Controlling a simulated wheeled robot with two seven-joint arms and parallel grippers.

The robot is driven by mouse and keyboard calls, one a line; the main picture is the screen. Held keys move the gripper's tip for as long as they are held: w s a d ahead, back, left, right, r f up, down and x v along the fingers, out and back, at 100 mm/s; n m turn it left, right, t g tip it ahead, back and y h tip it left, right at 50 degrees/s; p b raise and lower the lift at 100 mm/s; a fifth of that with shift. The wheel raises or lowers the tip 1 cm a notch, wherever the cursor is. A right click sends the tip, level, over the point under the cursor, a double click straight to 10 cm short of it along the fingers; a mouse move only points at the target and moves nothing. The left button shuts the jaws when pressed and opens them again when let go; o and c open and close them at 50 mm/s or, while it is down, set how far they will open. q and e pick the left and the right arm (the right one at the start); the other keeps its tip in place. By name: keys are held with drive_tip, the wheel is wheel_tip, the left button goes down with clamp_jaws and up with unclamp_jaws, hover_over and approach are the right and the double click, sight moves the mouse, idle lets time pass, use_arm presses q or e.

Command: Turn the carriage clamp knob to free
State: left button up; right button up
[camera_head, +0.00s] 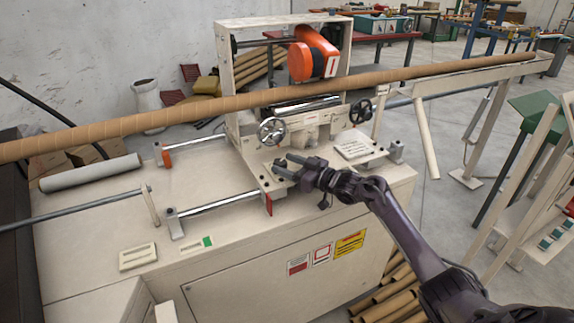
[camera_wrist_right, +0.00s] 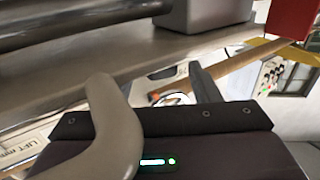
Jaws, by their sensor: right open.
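The carriage (camera_head: 245,100) is a cream upright frame on the winder bed, with two spoked handwheels (camera_head: 272,130) on its front. My right gripper (camera_head: 283,166) is at the carriage's low front plate, below the left handwheel. Its fingers are apart in the wrist view (camera_wrist_right: 150,88), with nothing clearly held between them. I cannot pick out the clamp knob with certainty; the gripper may cover it. A red tab (camera_head: 268,204) hangs at the plate's front corner, and a red piece shows in the wrist view (camera_wrist_right: 290,18). My left gripper is not in view.
A long brown tube (camera_head: 150,119) crosses the carriage, below an orange unit (camera_head: 312,54). A steel guide rod (camera_head: 216,203) runs along the bed to a grey end block. A white label plate (camera_head: 354,148) lies right of the gripper.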

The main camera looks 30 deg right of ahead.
drive_tip(key=v, duration=0.7)
drive_tip(key=shift+s+d, duration=0.15)
drive_tip(key=shift+s, duration=0.05)
